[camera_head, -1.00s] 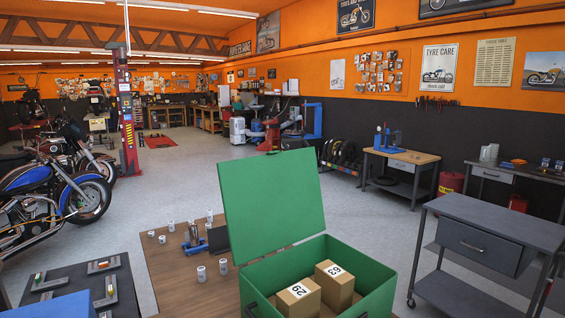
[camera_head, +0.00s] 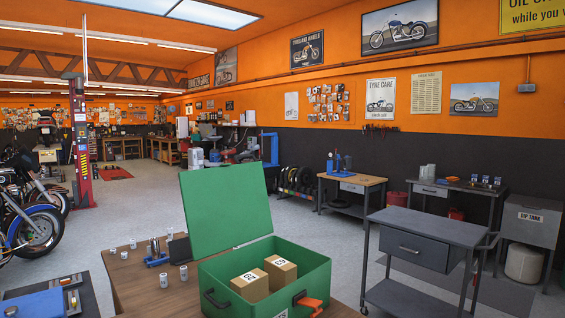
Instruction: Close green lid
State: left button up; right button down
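The green lid (camera_head: 225,207) stands open, tilted up and back from the left side of a green box (camera_head: 318,273). The box sits on a brown wooden table top, and its inside is open to view. Two cardboard boxes with white number labels stand inside: one at the left (camera_head: 250,284) and one at the right (camera_head: 281,271). A black handle (camera_head: 214,299) is on the box's left front. An orange-red latch-like part (camera_head: 308,302) is at its front right. Neither of my grippers shows, and nothing in view touches the lid.
Several small metal cylinders and a blue tool (camera_head: 156,255) lie on the wooden table (camera_head: 133,283) left of the box. A grey drawer cart (camera_head: 424,243) stands close at the right. Motorcycles (camera_head: 32,225) are at the left. Open floor lies behind the box.

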aim_at(226, 207)
jog(key=i+l+z, duration=0.1)
jog(key=z, duration=0.35)
jog(key=i+l+z, duration=0.1)
jog(key=z, duration=0.3)
jog(key=i+l+z, duration=0.1)
jog(key=z, duration=0.35)
jog(key=i+z, duration=0.15)
jog(key=z, duration=0.3)
jog(key=i+l+u, duration=0.1)
jog(key=i+u, duration=0.2)
jog(key=i, duration=1.85)
jog(key=i+j+u, duration=0.15)
jog(key=i+u, duration=0.75)
jog(key=i+l+u, duration=0.1)
jog(key=i+u, duration=0.35)
jog(key=i+l+u, duration=0.25)
jog(key=u, duration=0.2)
jog(key=i+j+u, duration=0.2)
jog(key=u, duration=0.25)
jog(key=i+u, duration=0.7)
jog(key=u, duration=0.15)
jog(key=i+u, duration=0.4)
jog(key=i+l+u, duration=0.2)
jog(key=u, duration=0.25)
